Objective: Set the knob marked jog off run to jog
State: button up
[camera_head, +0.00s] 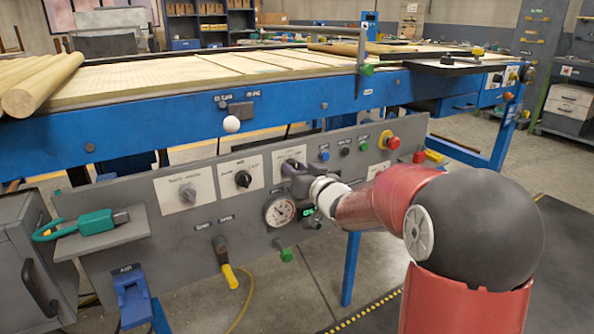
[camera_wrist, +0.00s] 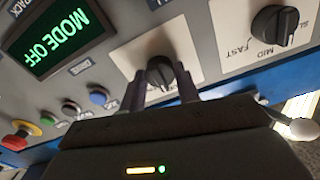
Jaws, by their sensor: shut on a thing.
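The selector knob (camera_wrist: 159,68) is black and round, on a pale label plate (camera_wrist: 130,52) in the wrist view. My gripper (camera_wrist: 161,77) is shut on it, one dark finger on each side. The plate's lettering is not legible, so I cannot read the knob's setting from it. A dark display (camera_wrist: 57,37) near the knob reads "MODE OFF" in green. In the head view my gripper (camera_head: 291,168) reaches the third plate (camera_head: 283,157) from the left on the grey panel, and its fingers mostly hide the knob.
A second black knob (camera_wrist: 275,24) marked slow, mid, fast sits beside the held one. A red mushroom button (camera_head: 393,142) and small coloured buttons line the panel's right. A round gauge (camera_head: 280,210) lies below my gripper. A teal-handled tool (camera_head: 88,224) rests on the left shelf.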

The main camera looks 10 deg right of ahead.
jog(key=shift+n+b, duration=0.3)
jog(key=shift+b, duration=0.1)
jog(key=n+b, duration=0.7)
jog(key=n, duration=0.1)
jog(key=shift+n, duration=0.3)
dwell(0.3)
jog(key=o, duration=1)
